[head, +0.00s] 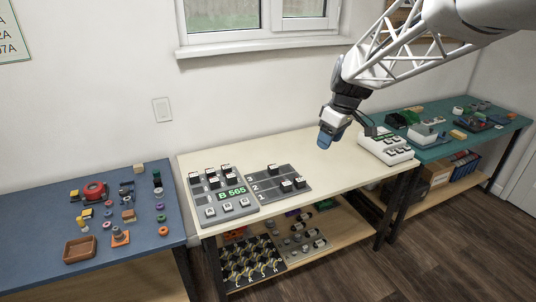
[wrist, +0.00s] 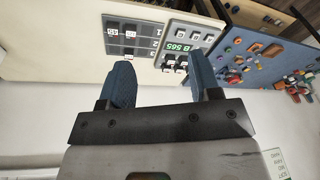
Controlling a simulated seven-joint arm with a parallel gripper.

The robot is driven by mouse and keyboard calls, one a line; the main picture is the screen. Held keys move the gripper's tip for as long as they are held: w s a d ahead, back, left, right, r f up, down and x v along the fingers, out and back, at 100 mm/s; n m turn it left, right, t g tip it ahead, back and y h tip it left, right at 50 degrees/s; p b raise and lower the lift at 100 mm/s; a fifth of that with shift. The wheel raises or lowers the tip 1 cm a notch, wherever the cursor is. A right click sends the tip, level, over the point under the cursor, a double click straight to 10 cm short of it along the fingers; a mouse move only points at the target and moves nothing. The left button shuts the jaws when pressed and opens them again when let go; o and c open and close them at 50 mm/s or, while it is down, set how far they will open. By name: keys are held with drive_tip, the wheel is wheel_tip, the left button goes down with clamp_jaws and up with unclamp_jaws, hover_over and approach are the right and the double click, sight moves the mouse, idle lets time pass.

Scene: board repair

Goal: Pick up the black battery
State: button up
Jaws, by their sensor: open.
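My gripper (head: 326,138) hangs in the air above the cream table, to the right of the grey boards. Its two blue fingers (wrist: 160,76) are apart with nothing between them in the wrist view. A grey board marked B 565 (head: 233,190) holds several black-and-white blocks; it also shows in the wrist view (wrist: 190,46). Beside it, a grey board with numbered rows (head: 262,188) holds a few black blocks (head: 287,186); it also shows in the wrist view (wrist: 120,47). The blocks are too small to tell which one is the black battery.
The cream table (head: 320,170) is clear between the boards and a white device (head: 386,147) at its right. A blue table (head: 40,215) with loose parts and a brown tray (head: 80,249) stands left. A cluttered teal table (head: 450,147) stands right. A lower shelf holds more parts.

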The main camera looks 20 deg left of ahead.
drive_tip(key=w+a+f+n, duration=0.2)
drive_tip(key=w+a, duration=0.1)
drive_tip(key=a, duration=0.2)
drive_tip(key=w+a+f+n, duration=0.1)
drive_tip(key=w+a+f, duration=0.2)
drive_tip(key=a, duration=0.3)
drive_tip(key=n+g, duration=0.3)
drive_tip(key=n, duration=0.7)
hover_over(214, 179)
drive_tip(key=w+d, duration=0.2)
wheel_tip(214, 179, down, 22)
drive_tip(key=shift+w+y, duration=0.15)
drive_tip(key=shift+y, duration=0.25)
drive_tip(key=shift+x, duration=1.35)
drive_tip(key=shift+x, duration=2.6)
drive_tip(key=shift+d, duration=0.1)
